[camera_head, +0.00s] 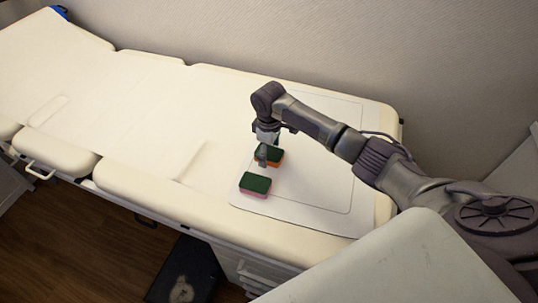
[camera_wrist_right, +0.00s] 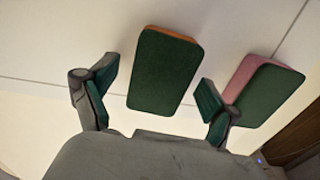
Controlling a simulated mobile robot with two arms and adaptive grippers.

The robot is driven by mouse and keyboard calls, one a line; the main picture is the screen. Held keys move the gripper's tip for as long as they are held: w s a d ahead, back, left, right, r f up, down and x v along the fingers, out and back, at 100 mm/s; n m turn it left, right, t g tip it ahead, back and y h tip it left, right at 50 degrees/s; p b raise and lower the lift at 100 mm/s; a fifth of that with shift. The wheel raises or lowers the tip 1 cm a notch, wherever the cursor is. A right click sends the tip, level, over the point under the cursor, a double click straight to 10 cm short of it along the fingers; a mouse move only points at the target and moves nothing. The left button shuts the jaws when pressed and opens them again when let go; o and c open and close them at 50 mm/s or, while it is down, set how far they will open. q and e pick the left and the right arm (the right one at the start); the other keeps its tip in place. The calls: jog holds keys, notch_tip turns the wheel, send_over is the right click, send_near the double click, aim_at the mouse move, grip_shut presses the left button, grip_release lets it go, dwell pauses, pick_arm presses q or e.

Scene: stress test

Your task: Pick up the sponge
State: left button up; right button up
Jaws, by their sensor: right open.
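Two sponges lie flat on the white sheet. One has a green top and orange base (camera_head: 274,152); in the right wrist view it (camera_wrist_right: 165,72) lies ahead of and between the fingers. The other has a green top and pink base (camera_head: 255,184); in the right wrist view it (camera_wrist_right: 268,97) lies to the right, partly behind the right-hand finger. My right gripper (camera_head: 262,158) is open and empty, right by the orange-based sponge and hiding part of it in the head view. I cannot tell whether it touches. My left gripper is not in view.
The sponges are on a white sheet (camera_head: 305,190) at the near end of a long cream padded bed (camera_head: 150,95). The rest of the bed is clear. A wall (camera_head: 330,45) runs behind it. Below are a dark wooden floor (camera_head: 85,250) and a black object (camera_head: 185,270).

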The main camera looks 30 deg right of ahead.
aim_at(269, 151)
jog(key=shift+f, duration=0.25)
jog(key=c, duration=0.8)
jog(key=shift+r, duration=0.1)
jog(key=shift+r, duration=0.5)
notch_tip(269, 151, up, 3)
jog(key=shift+f, duration=0.1)
jog(key=s+d+r+p, duration=0.1)
jog(key=s+d+r, duration=0.3)
jog(key=s+r, duration=0.3)
jog(key=s, duration=0.4)
jog(key=shift+o, duration=0.3)
jog(key=shift+a, duration=0.1)
